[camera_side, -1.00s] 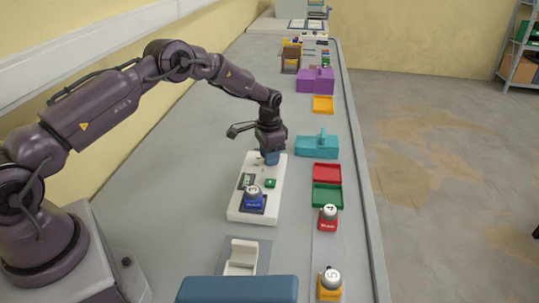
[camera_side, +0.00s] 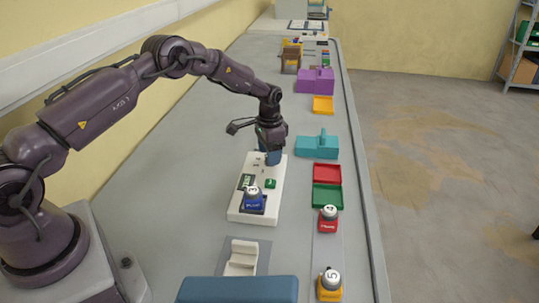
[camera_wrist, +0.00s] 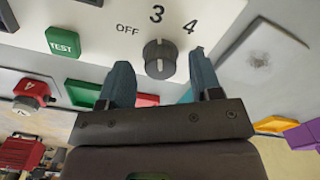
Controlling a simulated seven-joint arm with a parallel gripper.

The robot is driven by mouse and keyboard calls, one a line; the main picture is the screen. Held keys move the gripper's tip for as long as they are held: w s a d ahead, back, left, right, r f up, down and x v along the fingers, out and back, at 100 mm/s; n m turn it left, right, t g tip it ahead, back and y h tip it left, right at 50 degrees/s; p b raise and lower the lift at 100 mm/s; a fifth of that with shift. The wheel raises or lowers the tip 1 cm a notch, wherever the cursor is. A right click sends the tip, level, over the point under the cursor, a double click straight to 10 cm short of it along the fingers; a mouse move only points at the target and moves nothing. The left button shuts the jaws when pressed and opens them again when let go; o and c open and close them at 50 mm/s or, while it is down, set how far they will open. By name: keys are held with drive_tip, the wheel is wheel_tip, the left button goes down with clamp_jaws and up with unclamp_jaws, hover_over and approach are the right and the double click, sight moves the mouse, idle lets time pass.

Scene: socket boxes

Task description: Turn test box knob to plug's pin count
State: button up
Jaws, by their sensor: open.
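The white test box (camera_side: 265,172) stands on the bench in the side view. A blue plug (camera_side: 253,199) sits on its near end; the number on its cap looks like 3. In the wrist view, the dark grey knob (camera_wrist: 160,60) is on the box face, with OFF, 3 and 4 printed around it. A pale mark shows on the knob, but I cannot tell clearly which label it points to. My gripper (camera_wrist: 160,72) is open, its two blue fingers on either side of the knob. I cannot tell whether they touch it. It also shows above the box's far end (camera_side: 270,158).
A green TEST button (camera_wrist: 62,42) and a small display (camera_side: 247,182) are on the box. A red plug (camera_side: 328,218) and a yellow plug (camera_side: 330,285) stand to the right. Red (camera_side: 327,174) and green (camera_side: 327,196) trays and a teal block (camera_side: 318,147) lie nearby.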

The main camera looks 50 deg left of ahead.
wheel_tip(320, 180, up, 12)
idle(0.3)
drive_tip(key=shift+f, duration=0.15)
